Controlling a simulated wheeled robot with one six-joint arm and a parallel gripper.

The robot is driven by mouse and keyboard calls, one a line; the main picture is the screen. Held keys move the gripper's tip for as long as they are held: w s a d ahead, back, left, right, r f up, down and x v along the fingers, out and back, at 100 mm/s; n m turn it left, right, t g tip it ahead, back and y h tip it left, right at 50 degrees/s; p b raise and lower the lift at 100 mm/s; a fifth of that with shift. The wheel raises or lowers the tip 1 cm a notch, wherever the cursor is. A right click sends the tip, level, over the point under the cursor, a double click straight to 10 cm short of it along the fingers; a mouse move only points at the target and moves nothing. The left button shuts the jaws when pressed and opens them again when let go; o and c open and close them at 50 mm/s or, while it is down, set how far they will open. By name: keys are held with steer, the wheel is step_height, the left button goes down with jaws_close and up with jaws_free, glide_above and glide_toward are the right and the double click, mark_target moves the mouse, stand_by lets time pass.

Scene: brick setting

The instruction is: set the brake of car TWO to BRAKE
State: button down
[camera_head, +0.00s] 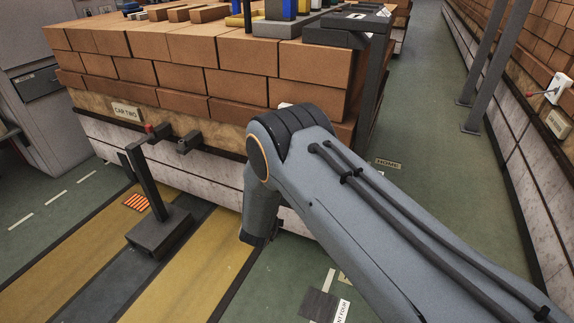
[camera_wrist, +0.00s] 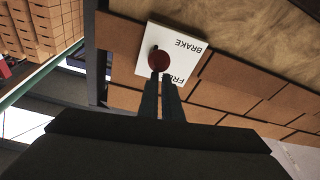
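Car TWO, bearing the label CAR TWO (camera_head: 126,111), stands left of centre in the head view, loaded with bricks (camera_head: 175,80). In the wrist view a white brake plate (camera_wrist: 144,76) with the words BRAKE and FREE, upside down, is fixed to its brick side. A round red knob (camera_wrist: 160,56) stands at the plate's middle. My gripper (camera_wrist: 160,77) has its two dark fingers close together, tips right at the knob's lower edge and partly over the word FREE. I cannot tell whether they touch it. My arm hides the gripper in the head view.
Another brick-loaded car with a white plate and red lever (camera_head: 552,90) stands at the right. A dark post on a base (camera_head: 160,234) stands on the floor at the left. The green aisle (camera_head: 410,110) between the cars looks free.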

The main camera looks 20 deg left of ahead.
steer(key=shift+w+d+f, duration=0.15)
steer(key=shift+d+f, duration=0.45)
steer(key=shift+f, duration=0.25)
step_height(320, 180, up, 5)
steer(key=s+a+p, duration=0.1)
steer(key=s+p, duration=0.1)
steer(key=p, duration=0.1)
steer(key=s+f+b, duration=0.2)
steer(key=s+f, duration=0.3)
steer(key=s, duration=0.2)
steer(key=shift+s+a, duration=0.25)
steer(key=shift+s, duration=0.05)
